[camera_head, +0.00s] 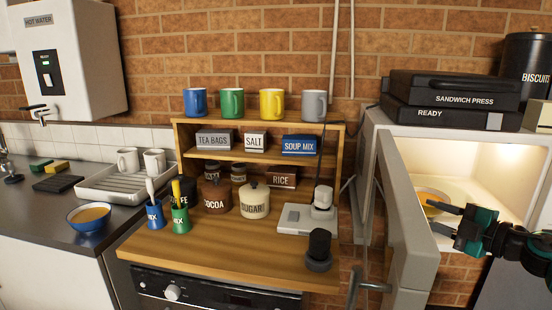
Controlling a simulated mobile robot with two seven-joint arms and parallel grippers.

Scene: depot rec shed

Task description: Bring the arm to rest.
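My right gripper (436,218) comes in from the right, dark with teal parts. Its two fingers point left and stand apart, with nothing seen between them. It is at the mouth of the open, lit microwave (378,118), in front of a bowl (432,193) with yellow-orange contents inside. The fingers overlap the bowl's near side in the picture; I cannot tell whether they touch it. My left gripper is not in view.
The microwave door (412,200) stands open close left of my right gripper. A sandwich press (455,90) sits on top. A wooden shelf unit (180,150) with mugs and jars, a blue bowl (88,222) and a draining tray (95,190) stand further left.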

